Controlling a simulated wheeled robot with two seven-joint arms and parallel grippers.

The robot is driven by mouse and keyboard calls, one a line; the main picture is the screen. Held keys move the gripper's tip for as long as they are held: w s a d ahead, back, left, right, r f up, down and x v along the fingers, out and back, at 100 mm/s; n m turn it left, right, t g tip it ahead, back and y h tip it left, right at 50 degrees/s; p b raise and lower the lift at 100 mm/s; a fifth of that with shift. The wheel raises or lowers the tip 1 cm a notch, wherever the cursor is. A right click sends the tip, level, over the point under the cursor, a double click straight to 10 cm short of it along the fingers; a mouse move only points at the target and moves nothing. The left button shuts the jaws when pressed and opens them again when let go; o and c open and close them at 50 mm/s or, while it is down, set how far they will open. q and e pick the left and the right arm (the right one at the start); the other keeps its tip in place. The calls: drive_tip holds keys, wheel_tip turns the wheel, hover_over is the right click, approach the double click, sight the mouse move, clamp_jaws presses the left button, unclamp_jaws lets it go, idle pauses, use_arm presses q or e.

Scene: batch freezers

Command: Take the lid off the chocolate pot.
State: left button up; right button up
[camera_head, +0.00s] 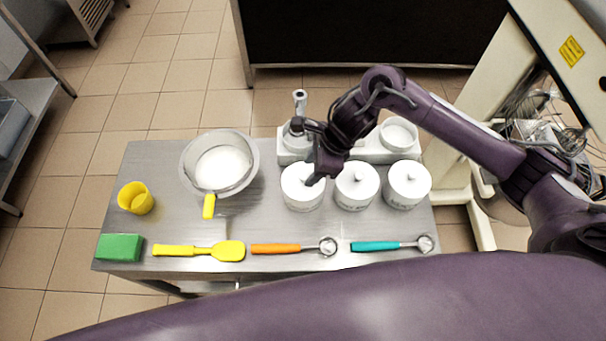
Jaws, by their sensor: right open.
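Three white lidded pots stand in a row on the steel table: a left pot (303,196), a middle pot (356,189) and a right pot (407,187). Their labels are too small to read, so I cannot tell which is the chocolate pot. My left gripper is out of view.
Behind the pots is a white stand (292,150) with a round white dish (397,133). At left are a steel bowl (250,165) with white contents, a yellow cup (135,198) and a green block (120,247). A yellow spatula (228,251), orange scoop (275,249) and teal scoop (375,246) line the front.

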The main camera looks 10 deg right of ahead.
sight(305, 175)
drive_tip(key=shift+p+x, duration=0.4)
drive_tip(key=shift+x, duration=1.35)
drive_tip(key=c, duration=1)
clamp_jaws()
drive_tip(key=shift+w+r, duration=0.1)
drive_tip(key=shift+r, duration=0.05)
